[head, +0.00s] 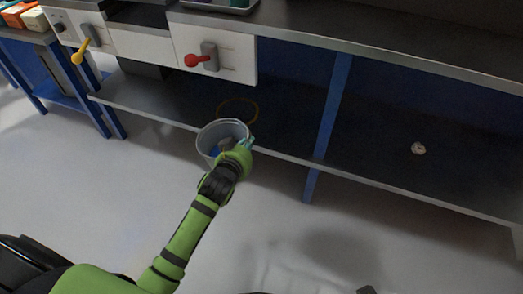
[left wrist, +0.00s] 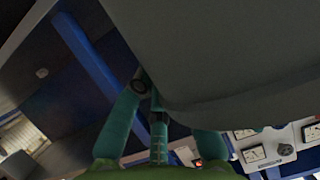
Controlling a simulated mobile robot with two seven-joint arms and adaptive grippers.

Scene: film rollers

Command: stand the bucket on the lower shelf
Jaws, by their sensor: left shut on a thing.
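The grey bucket (head: 208,137) is held roughly upright at the front edge of the lower shelf (head: 282,157), with its open top facing up. Whether its base touches the shelf cannot be told. My left gripper (head: 246,144) is shut on the bucket at its right side, near the rim. In the left wrist view the bucket (left wrist: 225,60) fills the upper right, close to the teal fingers (left wrist: 150,105). A thin yellow ring (head: 238,101) lies on the shelf just behind the bucket.
A blue upright (head: 333,105) stands right of the bucket. A small pale object (head: 418,148) lies on the shelf at right. The shelf between is bare.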

